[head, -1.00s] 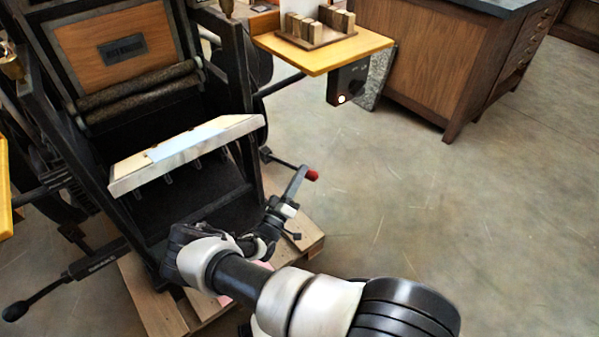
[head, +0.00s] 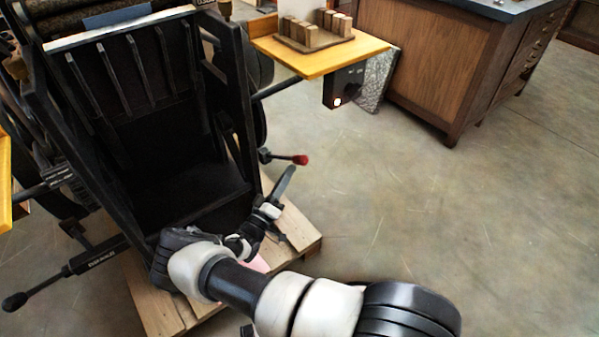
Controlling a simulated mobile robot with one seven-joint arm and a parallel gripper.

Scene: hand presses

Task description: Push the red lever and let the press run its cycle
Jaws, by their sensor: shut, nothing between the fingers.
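The red lever is a short black rod with a red knob (head: 301,159), sticking out to the right from the lower right side of the black press (head: 245,110). My gripper (head: 290,171) is shut and empty. Its tip is just below and left of the red knob; a small gap seems to show between them. The press's pale-edged platen (head: 125,24) is swung up at the top left, its dark ribbed underside showing. Dark rollers (head: 85,14) are partly visible above it.
A yellow shelf (head: 345,58) with a tray of wooden blocks juts out right of the press. A black handle (head: 15,301) sticks out at lower left. The press stands on a wooden pallet (head: 305,240). A wooden cabinet (head: 425,65) stands behind; the floor at right is clear.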

